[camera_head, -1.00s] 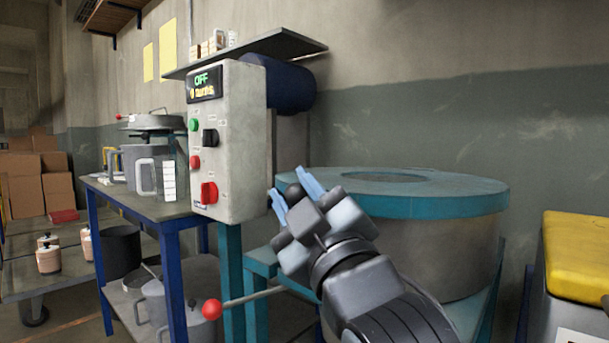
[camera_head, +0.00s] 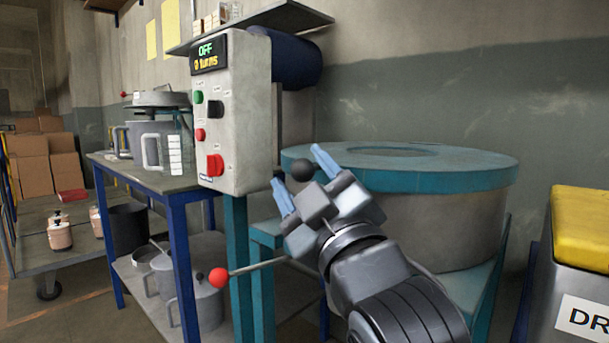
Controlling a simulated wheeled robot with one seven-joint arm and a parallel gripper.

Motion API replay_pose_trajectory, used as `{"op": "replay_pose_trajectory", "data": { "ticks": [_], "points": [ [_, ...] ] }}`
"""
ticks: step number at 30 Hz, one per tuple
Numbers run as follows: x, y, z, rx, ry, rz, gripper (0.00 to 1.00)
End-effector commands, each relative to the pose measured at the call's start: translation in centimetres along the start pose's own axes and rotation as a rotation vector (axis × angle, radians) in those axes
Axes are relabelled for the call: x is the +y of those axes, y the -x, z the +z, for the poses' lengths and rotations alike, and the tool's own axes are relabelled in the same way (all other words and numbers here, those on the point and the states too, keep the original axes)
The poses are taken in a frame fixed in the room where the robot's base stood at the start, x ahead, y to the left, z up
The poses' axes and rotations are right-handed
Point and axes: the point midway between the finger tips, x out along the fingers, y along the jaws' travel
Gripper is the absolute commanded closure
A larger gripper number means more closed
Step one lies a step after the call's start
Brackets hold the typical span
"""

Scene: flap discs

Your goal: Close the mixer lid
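The mixer has a grey control box (camera_head: 238,115) whose display reads OFF and 0 turns, and a wide grey drum (camera_head: 455,230). A flat teal lid-like top (camera_head: 470,168) with a round hole in its middle lies level on the drum, with no gap visible from here. My gripper (camera_head: 303,178) is open at the left front of that top, its two blue fingers pointing up and left.
A rod with a red ball (camera_head: 219,278) sticks out left below my gripper. A blue-legged table (camera_head: 103,158) with a lidded pot (camera_head: 160,140) stands left. A grey bin with a yellow lid (camera_head: 583,228) stands at the right edge. A shelf (camera_head: 290,17) hangs above the control box.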

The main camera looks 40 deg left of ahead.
Motion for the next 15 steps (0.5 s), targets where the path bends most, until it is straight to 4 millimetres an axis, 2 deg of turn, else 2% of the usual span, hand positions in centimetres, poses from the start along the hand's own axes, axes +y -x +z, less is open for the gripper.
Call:
{"op": "replay_pose_trajectory", "data": {
  "ticks": [8,15],
  "points": [
    [0.1,0.3,-0.2,0.003,0.001,0.000,0.42],
    [0.2,3.3,0.0,0.000,0.001,0.003,0.42]
  ]
}}
